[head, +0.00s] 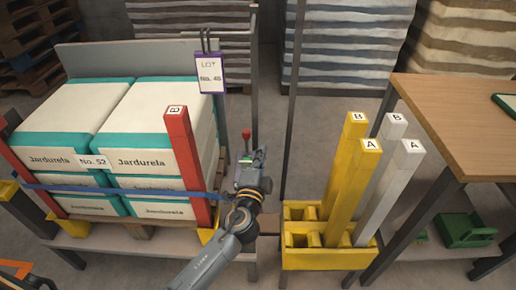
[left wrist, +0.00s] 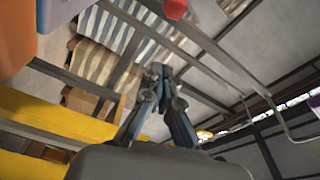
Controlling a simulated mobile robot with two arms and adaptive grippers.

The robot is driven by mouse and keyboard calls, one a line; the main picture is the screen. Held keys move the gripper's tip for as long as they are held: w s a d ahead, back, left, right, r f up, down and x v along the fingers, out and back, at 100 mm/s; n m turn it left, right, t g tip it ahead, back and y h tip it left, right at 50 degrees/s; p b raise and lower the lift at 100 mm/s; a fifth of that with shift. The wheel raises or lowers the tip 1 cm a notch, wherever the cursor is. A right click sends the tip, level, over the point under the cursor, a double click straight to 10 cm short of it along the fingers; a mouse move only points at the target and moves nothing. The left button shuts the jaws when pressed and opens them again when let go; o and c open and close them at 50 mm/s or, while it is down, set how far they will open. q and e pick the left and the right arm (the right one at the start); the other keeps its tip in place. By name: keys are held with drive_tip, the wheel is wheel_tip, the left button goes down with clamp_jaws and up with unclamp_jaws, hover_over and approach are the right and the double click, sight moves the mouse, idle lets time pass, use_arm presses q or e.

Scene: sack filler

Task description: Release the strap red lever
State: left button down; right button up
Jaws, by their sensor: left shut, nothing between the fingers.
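The red lever (head: 246,134) shows as a red knob on a short stem, standing just right of the pallet of sacks. Its lower part is hidden behind my left gripper (head: 262,152). The gripper is shut and empty, close beside the lever in the picture; I cannot tell whether they touch. In the left wrist view the red knob (left wrist: 174,9) is at the top edge, apart from the shut fingertips (left wrist: 158,72). A blue strap (head: 110,190) runs across the front of the stacked sacks. My right gripper is not in view.
A red post (head: 190,165) stands at the sacks' front right corner. To the right are a yellow rack (head: 330,258) with yellow and white posts, and a wooden table (head: 465,115). Floor shows between the pallet and the rack.

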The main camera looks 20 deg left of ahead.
sight(247, 143)
use_arm(q)
drive_tip(key=w+a, duration=0.1)
drive_tip(key=w, duration=0.1)
drive_tip(key=w+a, duration=0.1)
drive_tip(key=w, duration=0.1)
drive_tip(key=w+a, duration=0.1)
drive_tip(key=w, duration=0.2)
drive_tip(key=shift+w+a+f, duration=0.1)
drive_tip(key=shift+a+f, duration=0.1)
drive_tip(key=shift+s+a, duration=0.2)
drive_tip(key=shift+a, duration=0.1)
drive_tip(key=shift+a+f, duration=0.15)
